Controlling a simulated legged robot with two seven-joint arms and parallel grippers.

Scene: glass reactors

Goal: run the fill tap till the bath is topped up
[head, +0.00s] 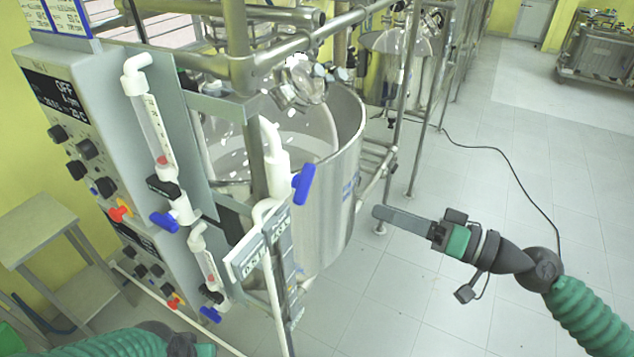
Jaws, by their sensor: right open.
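The bath is a large round steel vessel (349,150) in the middle, with pale liquid (232,160) and white floating pieces inside. A white pipe tap with a blue handle (303,183) stands in front of its near wall. Another blue-handled tap (165,222) sits below a clear flow tube (150,125) on the panel at left. I cannot tell from the labels which is the fill tap. My right gripper (382,213) is open and empty, pointing left, to the right of the bath and apart from both taps. My left arm shows at the bottom left; its fingers are out of view.
A grey control panel (60,100) with black knobs stands at left. Steel frame rails (235,50) surround the bath. A lettered plate (262,245) hangs below the near tap. A small table (40,225) is at far left. The tiled floor at right is open, with a black cable (510,170).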

